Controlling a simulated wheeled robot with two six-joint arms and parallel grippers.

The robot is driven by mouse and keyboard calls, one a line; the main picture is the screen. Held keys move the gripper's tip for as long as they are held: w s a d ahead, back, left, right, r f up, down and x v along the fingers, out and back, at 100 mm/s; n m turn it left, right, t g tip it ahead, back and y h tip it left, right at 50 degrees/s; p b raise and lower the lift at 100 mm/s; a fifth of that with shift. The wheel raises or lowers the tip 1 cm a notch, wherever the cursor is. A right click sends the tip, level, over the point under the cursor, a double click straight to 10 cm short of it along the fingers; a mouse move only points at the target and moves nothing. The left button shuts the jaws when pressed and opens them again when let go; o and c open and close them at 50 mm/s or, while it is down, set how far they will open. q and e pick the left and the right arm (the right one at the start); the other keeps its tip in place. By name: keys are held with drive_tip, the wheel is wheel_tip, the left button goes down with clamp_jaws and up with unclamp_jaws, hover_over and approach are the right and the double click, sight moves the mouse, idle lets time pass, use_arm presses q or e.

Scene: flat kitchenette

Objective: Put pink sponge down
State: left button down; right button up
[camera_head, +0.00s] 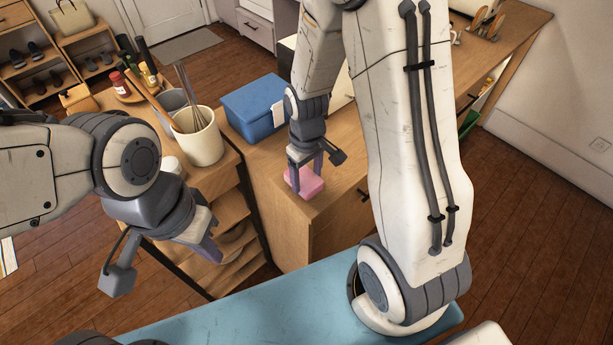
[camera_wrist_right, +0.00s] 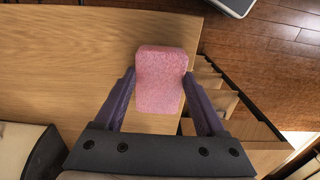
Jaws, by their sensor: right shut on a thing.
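The pink sponge (camera_head: 304,182) is at the near left corner of the wooden counter (camera_head: 340,178) in the head view. My right gripper (camera_head: 305,172) points down over it, its fingers on either side of the sponge. In the right wrist view the sponge (camera_wrist_right: 160,80) sits between the two purple fingers of my right gripper (camera_wrist_right: 163,100), which is shut on it. Whether the sponge's underside touches the counter I cannot tell. My left gripper (camera_head: 208,245) hangs in front of the shelf unit, away from the sponge; its finger gap is not clearly visible.
A blue bin (camera_head: 252,108) stands behind the sponge on the counter. A cream utensil crock (camera_head: 197,138) stands on the shelf unit to the left. The counter's edge lies close to the sponge. Bare counter (camera_wrist_right: 70,60) shows beside it in the wrist view.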

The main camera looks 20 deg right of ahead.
sight(307, 180)
drive_tip(key=shift+f, duration=0.5)
drive_tip(key=shift+f, duration=0.25)
drive_tip(key=o, duration=1.3)
drive_tip(key=shift+r, duration=0.1)
drive_tip(key=shift+c, duration=0.2)
drive_tip(key=shift+r, duration=0.1)
wheel_tip(307, 180, up, 12)
drive_tip(key=s+a+r+n, duration=0.1)
drive_tip(key=s+a+r, duration=0.1)
drive_tip(key=s+a, duration=0.4)
drive_tip(key=s+a+r+n+y, duration=0.1)
drive_tip(key=s+a+r+n, duration=0.1)
drive_tip(key=s+a, duration=0.5)
drive_tip(key=s, duration=0.4)
drive_tip(key=shift+s+r, duration=0.15)
